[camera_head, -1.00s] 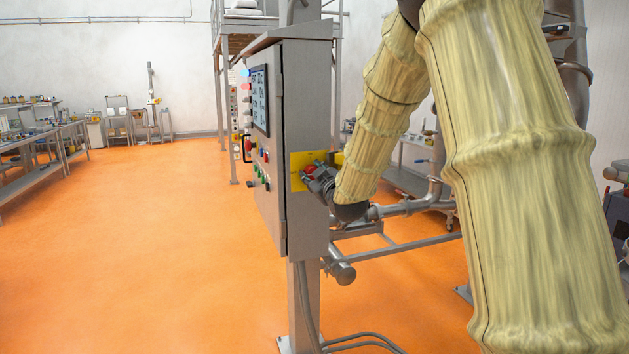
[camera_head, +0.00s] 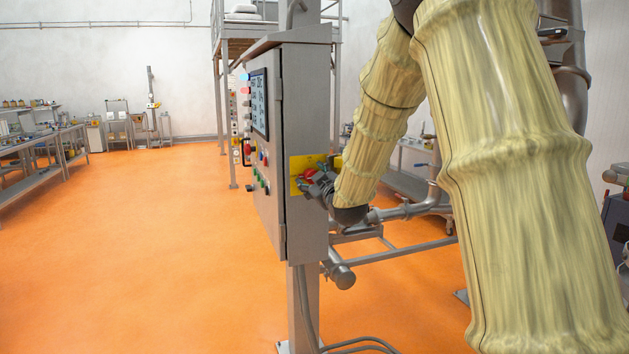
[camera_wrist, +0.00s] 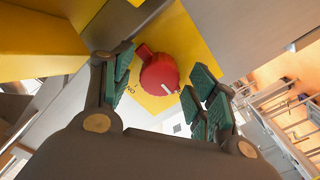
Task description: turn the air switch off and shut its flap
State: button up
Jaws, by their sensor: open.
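The air switch is a red rotary knob (camera_wrist: 159,75) on a yellow plate (camera_wrist: 178,40), with a white mark on its lower edge. The letters "ON" show on the plate left of the mark; lettering to its right is too small to read. My gripper (camera_wrist: 161,84) is open, with its green-padded fingers on either side of the knob; I cannot tell whether they touch it. In the head view, my gripper (camera_head: 320,186) is at the cabinet side, partly covering the knob (camera_head: 310,174). A yellow panel (camera_wrist: 40,38) at the wrist view's upper left looks like the open flap.
The grey control cabinet (camera_head: 305,110) stands on a post, with a screen (camera_head: 259,103) and buttons on its left face. Pipes (camera_head: 400,212) run behind and right of it. The orange floor (camera_head: 140,250) to the left is clear. Benches (camera_head: 40,150) stand far left.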

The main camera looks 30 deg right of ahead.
jog(key=v, duration=1.2)
dwell(0.3)
jog(key=s+a+f+m+g+y, duration=0.1)
jog(key=s+a+f+g, duration=0.2)
jog(key=f, duration=1)
jog(key=s+a+f+g+y, duration=0.15)
jog(key=a+f, duration=0.35)
jog(key=f, duration=0.8)
jog(key=s+a+f+m+g, duration=0.1)
jog(key=s+a+f+g, duration=0.25)
jog(key=f, duration=0.95)
jog(key=s+a+f+m+g, duration=0.1)
jog(key=s+a+f+g, duration=0.45)
jog(key=s+f, duration=0.8)
jog(key=s+a+f+g, duration=0.1)
jog(key=s+a+f, duration=0.2)
jog(key=s, duration=0.3)
jog(key=s+a+f+m+g+y, duration=0.1)
jog(key=s+a+f, duration=0.2)
jog(key=s+f, duration=0.2)
jog(key=s+a+f+g, duration=0.2)
jog(key=s+f, duration=0.2)
jog(key=s, duration=0.4)
jog(key=shift+s+a+f+m, duration=0.15)
jog(key=shift+s+a+m, duration=0.15)
jog(key=shift+a, duration=0.1)
jog(key=shift+y, duration=0.25)
jog(key=shift+c, duration=0.2)
